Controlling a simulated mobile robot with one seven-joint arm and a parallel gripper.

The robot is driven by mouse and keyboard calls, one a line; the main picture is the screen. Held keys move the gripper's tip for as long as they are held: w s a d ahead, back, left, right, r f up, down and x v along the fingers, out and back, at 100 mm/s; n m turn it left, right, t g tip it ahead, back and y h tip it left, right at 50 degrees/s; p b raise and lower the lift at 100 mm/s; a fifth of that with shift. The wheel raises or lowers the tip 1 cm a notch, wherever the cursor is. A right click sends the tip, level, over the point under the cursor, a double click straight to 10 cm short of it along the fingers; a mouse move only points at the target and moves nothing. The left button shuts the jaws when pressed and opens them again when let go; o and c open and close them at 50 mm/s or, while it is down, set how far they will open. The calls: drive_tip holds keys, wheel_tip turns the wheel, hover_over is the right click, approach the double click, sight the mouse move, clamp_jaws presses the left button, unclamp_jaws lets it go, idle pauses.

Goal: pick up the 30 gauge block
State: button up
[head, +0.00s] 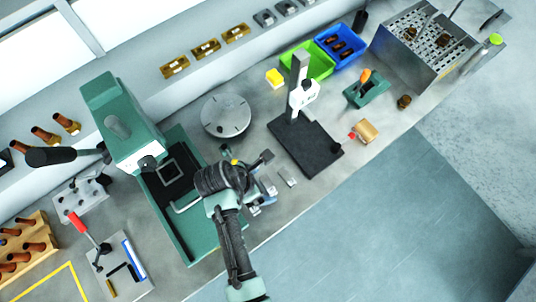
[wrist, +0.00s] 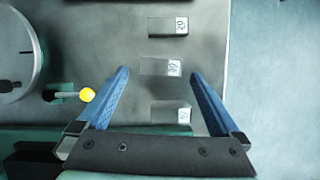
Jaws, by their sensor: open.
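Three small grey metal gauge blocks with white number labels lie in a column on the bench in the wrist view: a top block (wrist: 167,27), a middle block (wrist: 160,67) and a bottom block (wrist: 171,112). The labels are turned sideways and too small to read surely, so I cannot tell which is the 30. My gripper (wrist: 160,73) is open and empty, its blue fingers on either side of the column, tips level with the middle block. In the head view one block (head: 287,177) shows clearly; my arm partly covers the others.
A yellow-tipped lever (wrist: 88,94) stands left of my left finger, near a round plate (wrist: 12,55). The bench edge lies to the right. In the head view a dark stand base (head: 305,148) is beyond the blocks and a green press (head: 125,125) stands left.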

sight(268, 184)
drive_tip(key=shift+x, duration=1.6)
drive_tip(key=shift+d, duration=0.1)
drive_tip(key=c, duration=1.6)
drive_tip(key=shift+r, duration=0.1)
